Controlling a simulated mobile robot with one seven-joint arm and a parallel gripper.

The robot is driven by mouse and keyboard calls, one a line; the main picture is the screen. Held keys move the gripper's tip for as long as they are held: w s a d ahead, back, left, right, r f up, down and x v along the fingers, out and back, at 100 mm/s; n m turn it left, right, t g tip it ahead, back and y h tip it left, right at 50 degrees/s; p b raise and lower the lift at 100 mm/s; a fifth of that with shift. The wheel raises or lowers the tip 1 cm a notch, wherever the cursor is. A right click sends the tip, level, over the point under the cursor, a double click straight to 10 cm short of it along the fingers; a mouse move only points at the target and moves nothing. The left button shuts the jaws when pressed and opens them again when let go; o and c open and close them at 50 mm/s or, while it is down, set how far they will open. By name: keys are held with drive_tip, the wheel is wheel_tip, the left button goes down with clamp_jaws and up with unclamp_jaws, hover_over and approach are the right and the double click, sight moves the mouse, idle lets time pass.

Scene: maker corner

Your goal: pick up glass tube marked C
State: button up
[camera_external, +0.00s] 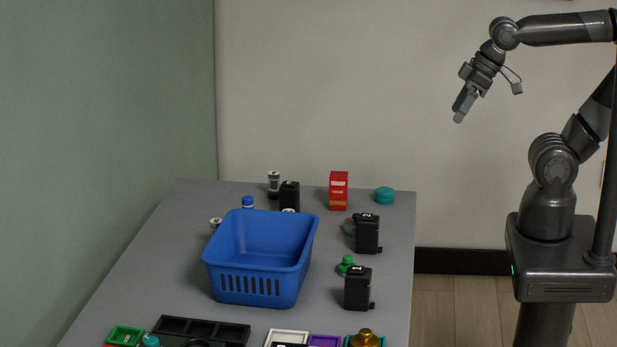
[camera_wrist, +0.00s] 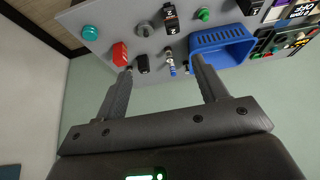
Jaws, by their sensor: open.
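Several small upright cylinders that could be glass tubes stand on the table. One with a dark body and pale cap (camera_external: 274,184) is at the back edge. Another with a pale marked top (camera_external: 215,225) is left of the blue basket. A blue-capped one (camera_external: 247,202) stands behind the basket. I cannot read which is marked C.
The blue basket (camera_external: 262,255) fills the table's middle. A red box (camera_external: 339,191), a teal round thing (camera_external: 384,195) and black boxes (camera_external: 367,235) stand behind and right of it. Trays (camera_external: 201,331) line the front. The grey table (camera_external: 150,265) is bare at left.

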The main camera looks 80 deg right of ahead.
drive_tip(key=shift+c, duration=1)
drive_tip(key=m+g, duration=0.1)
drive_tip(key=m, duration=0.1)
hover_over(289, 212)
drive_tip(key=s, duration=0.3)
wheel_tip(289, 212, down, 21)
drive_tip(key=shift+h, duration=0.4)
drive_tip(key=shift+x, duration=5.3)
drive_tip(key=shift+s+a+f, duration=0.1)
drive_tip(key=shift+a, duration=0.05)
drive_tip(key=shift+c, duration=0.3)
